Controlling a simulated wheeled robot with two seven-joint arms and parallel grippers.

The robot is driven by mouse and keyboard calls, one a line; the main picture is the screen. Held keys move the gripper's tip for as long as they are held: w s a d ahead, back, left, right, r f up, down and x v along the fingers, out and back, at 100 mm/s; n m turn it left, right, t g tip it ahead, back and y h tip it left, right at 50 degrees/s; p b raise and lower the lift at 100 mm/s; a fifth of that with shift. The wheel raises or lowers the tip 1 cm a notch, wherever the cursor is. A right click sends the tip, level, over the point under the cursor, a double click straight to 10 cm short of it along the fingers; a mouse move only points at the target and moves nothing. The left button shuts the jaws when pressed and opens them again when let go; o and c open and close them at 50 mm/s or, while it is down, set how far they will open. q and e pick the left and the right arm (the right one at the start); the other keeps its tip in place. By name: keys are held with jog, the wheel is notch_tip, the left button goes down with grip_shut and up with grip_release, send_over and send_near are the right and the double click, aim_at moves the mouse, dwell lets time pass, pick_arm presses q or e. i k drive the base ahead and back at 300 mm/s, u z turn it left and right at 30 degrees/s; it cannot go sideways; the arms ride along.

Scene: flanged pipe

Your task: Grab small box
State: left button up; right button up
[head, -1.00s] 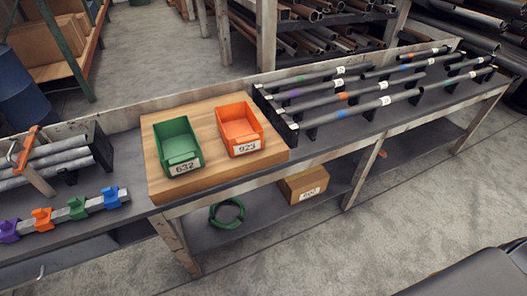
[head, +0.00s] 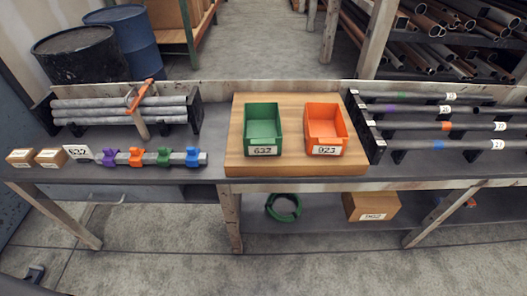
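Two small cardboard boxes with white labels stand side by side at the left end of the workbench: the left small box (head: 20,158) and the right small box (head: 49,158). A larger cardboard box (head: 371,207) with a white label sits on the lower shelf, right of centre. Neither of my grippers shows in the head view.
A green bin (head: 263,128) labelled 632 and an orange bin (head: 326,130) labelled 923 stand on a wooden board (head: 236,140). Pipe racks (head: 440,127) fill the right.

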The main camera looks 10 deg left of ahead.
aim_at(48, 158)
jog(key=u, duration=3.2)
jog(key=i, duration=1.5)
jog(key=z, duration=2.15)
